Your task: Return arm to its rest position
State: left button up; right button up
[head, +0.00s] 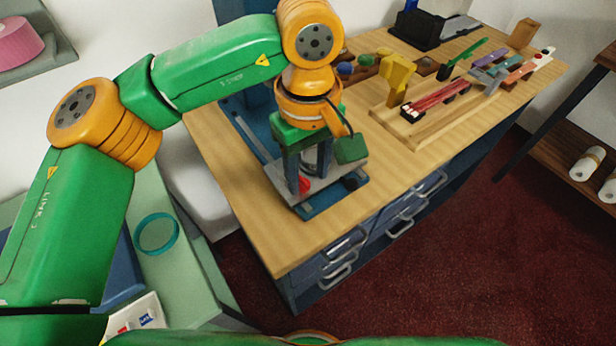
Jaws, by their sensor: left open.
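My left arm is green and orange and reaches in from the left over the wooden counter (262,235). My left gripper (309,172) points down above a grey plate on a blue base (308,209) near the counter's front. Its two dark fingers are apart. A small red thing (304,185) shows by the fingers; I cannot tell whether they touch it. A green block (351,149) is beside the gripper on its right. My right gripper is out of view.
A wooden tray (405,133) with a dark-ended red bundle (437,101) lies right of the gripper. A yellow tool (396,77) stands behind it. Several coloured pieces lie farther right. A teal ring (156,234) lies on the green side table at left. The counter's front corner is clear.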

pick_arm(q)
notch_tip(320, 180, up, 5)
jog(key=shift+f, duration=0.1)
dwell(0.3)
